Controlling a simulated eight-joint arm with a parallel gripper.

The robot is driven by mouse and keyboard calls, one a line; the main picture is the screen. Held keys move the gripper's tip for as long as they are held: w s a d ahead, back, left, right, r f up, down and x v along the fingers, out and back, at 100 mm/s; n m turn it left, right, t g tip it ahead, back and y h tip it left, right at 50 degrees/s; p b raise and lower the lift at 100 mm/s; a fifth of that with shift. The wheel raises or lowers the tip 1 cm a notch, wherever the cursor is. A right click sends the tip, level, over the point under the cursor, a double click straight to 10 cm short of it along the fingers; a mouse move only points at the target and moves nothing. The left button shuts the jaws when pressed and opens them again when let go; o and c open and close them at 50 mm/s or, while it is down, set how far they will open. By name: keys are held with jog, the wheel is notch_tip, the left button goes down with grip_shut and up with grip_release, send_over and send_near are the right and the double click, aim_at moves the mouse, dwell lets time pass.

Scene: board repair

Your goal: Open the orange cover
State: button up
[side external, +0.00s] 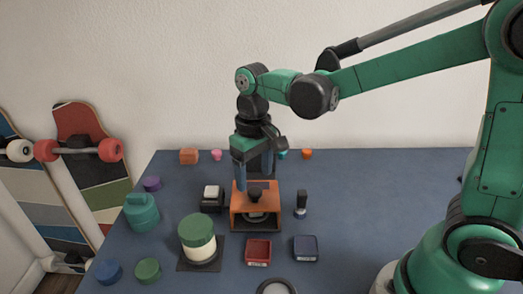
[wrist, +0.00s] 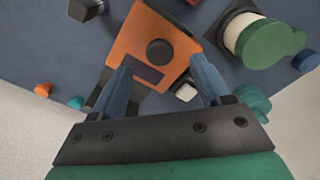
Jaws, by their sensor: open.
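The orange cover (side external: 262,202) is a box-like orange housing with a round black knob (side external: 255,193) on its top. It stands near the middle of the blue table, with a round dark part visible under its front opening. In the wrist view the orange cover (wrist: 150,45) shows from above, with the black knob (wrist: 160,51) at its middle. My gripper (side external: 254,180) is above the back part of the cover, pointing down. In the wrist view my gripper (wrist: 162,75) has its two blue fingers apart, with nothing between them but the cover's near edge below. I cannot tell whether the fingers touch it.
A white jar with a green lid (side external: 197,238) stands front left of the cover. A black block with a white top (side external: 211,198) is close on the left, a small black post (side external: 301,203) on the right. Red (side external: 258,252) and navy (side external: 305,248) trays lie in front.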

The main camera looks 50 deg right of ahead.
aim_at(255, 190)
jog(key=shift+f, duration=1.7)
grip_shut()
